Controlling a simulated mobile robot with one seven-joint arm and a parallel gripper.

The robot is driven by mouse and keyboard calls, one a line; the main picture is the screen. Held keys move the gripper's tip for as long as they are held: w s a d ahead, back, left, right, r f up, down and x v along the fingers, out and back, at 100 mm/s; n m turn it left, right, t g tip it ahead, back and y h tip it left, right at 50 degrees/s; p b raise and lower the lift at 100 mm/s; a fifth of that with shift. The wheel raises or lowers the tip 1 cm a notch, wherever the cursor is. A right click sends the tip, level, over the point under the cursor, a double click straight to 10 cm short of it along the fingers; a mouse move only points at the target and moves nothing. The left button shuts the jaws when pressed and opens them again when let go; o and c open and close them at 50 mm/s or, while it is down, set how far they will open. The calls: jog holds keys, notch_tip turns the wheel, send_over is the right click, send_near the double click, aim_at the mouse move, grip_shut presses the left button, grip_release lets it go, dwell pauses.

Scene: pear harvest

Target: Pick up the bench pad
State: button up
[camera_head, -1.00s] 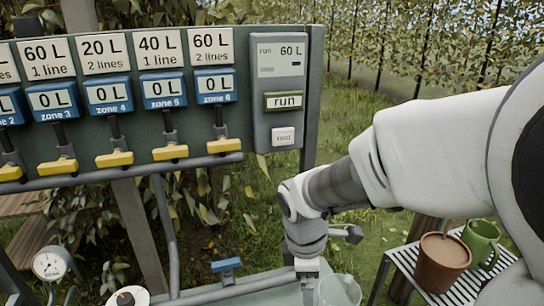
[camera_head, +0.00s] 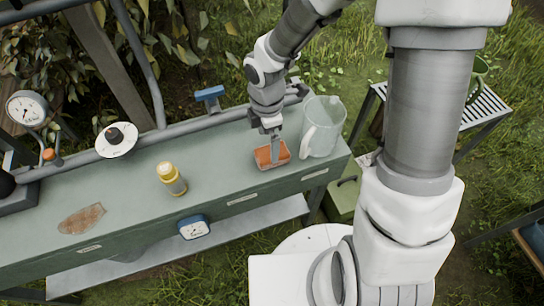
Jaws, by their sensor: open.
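A small orange rectangular pad with a pale edge (camera_head: 264,157), which looks like the bench pad, lies on the green-grey bench top (camera_head: 222,160) near its right end. My gripper (camera_head: 273,148) points down right over it, open, with a finger in front of the pad's middle. The finger hides part of the pad, and I cannot tell whether it touches.
A clear jug (camera_head: 325,125) stands close to the right of the pad. A yellow-capped bottle (camera_head: 172,179), a white dial with a black knob (camera_head: 117,139) and a flat brown patch (camera_head: 82,218) are further left. A pipe with a blue-handled valve (camera_head: 210,94) runs behind.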

jog(key=shift+w+d+f+b, duration=0.15)
jog(key=shift+f+b, duration=0.2)
jog(key=shift+f, duration=0.65)
jog(key=shift+d+f+b, duration=0.2)
jog(key=shift+f+b, duration=0.2)
jog(key=shift+f, duration=0.6)
jog(key=shift+w+d+f+b, duration=0.15)
jog(key=shift+f+b, duration=0.2)
jog(key=shift+f, duration=0.65)
jog(key=shift+s, duration=0.1)
jog(key=shift+c, duration=0.3)
jog(key=c, duration=1.2)
